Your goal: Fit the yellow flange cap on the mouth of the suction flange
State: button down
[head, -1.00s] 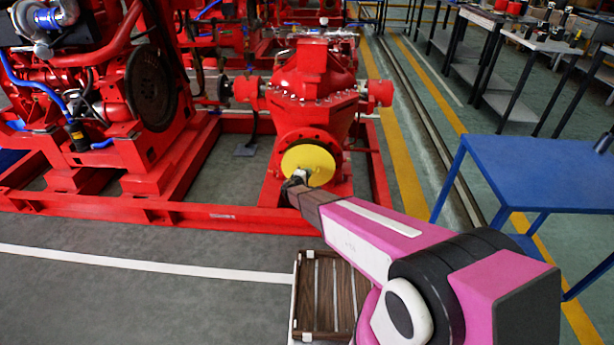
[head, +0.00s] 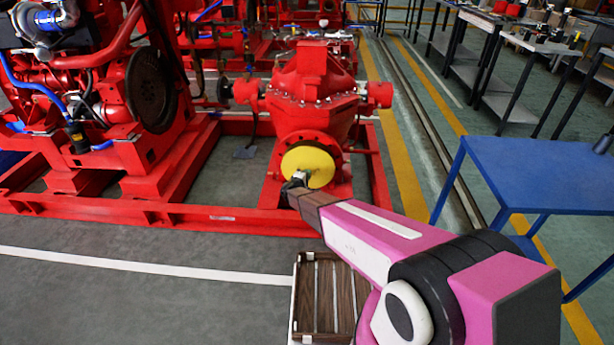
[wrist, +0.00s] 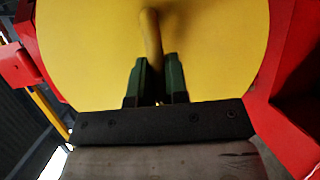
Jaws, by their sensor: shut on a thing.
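The yellow flange cap (head: 308,160) is a round disc that stands upright in front of the suction flange (head: 331,150) on the red pump. In the wrist view the cap (wrist: 215,50) fills most of the picture, and its stem-like yellow handle (wrist: 151,40) runs down between the jaws. My gripper (head: 297,180) is shut on that handle; its dark green fingers (wrist: 160,80) lie on both sides of it. The cap hides the flange's mouth, and the red flange rim shows around its upper and right sides. I cannot tell whether the cap touches the flange face.
A blue table (head: 540,165) is at the right. The red base frame (head: 150,208) runs along the floor, with the engine at the left. The grey floor at front left is clear.

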aim_at(308, 168)
jog(key=shift+w+d, duration=0.1)
jog(key=shift+w, duration=2.75)
dwell(0.3)
jog(key=c, duration=0.6)
grip_release()
jog(key=shift+o, duration=0.2)
jog(key=shift+s, duration=0.15)
jog(key=v, duration=0.7)
dwell(0.6)
jog(key=shift+s+r, duration=0.1)
jog(key=shift+s, duration=0.15)
jog(key=shift+s+a, duration=0.1)
jog(key=shift+s, duration=1.3)
jog(key=shift+s+a, duration=0.15)
jog(key=shift+s, duration=1.3)
